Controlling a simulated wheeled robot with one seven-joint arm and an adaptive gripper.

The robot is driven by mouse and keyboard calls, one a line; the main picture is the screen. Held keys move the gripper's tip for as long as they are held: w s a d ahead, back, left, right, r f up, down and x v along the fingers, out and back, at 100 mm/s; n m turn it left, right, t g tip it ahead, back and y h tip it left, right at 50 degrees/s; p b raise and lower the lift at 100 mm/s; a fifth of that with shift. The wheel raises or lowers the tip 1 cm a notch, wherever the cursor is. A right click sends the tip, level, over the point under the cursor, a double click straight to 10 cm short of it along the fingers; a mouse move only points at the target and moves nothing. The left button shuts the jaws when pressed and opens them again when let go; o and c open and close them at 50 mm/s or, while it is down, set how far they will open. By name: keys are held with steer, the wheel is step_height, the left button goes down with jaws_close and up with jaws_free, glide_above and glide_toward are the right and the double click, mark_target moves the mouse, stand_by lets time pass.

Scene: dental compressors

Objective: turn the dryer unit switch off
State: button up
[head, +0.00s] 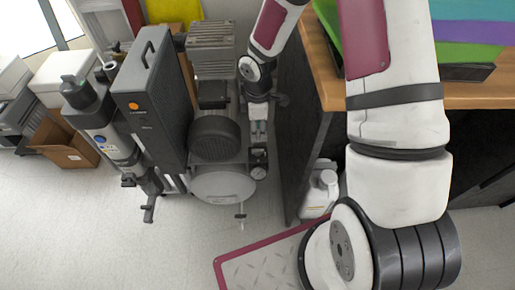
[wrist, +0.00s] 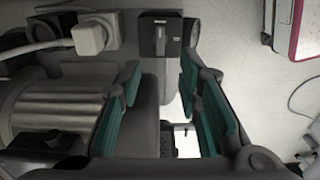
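A tall dark grey unit (head: 150,100) with a handle slot on top stands at the left of the compressor in the head view. A small orange round mark or knob (head: 133,106) is on its front; I cannot tell whether this is the switch. In the wrist view my gripper (wrist: 160,74) is open and empty, its two teal-padded fingers apart. A dark box (wrist: 168,38) with a light upright piece on its face lies beyond the fingertips, apart from them. I cannot tell its setting. In the head view the fingers are not clear.
The compressor's motor (head: 213,137) and round tank (head: 222,187) are right of the dark unit. In the wrist view a ribbed cylinder (wrist: 60,108) is close to the left finger. A wooden-topped counter (head: 322,60) and a white jug (head: 320,190) are at right. Cardboard box (head: 72,155) at left.

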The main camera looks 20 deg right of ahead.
mark_target(258, 150)
step_height(258, 150, down, 10)
steer(key=b, duration=0.3)
steer(key=shift+f, duration=0.25)
steer(key=shift+c, duration=0.6)
jaws_close()
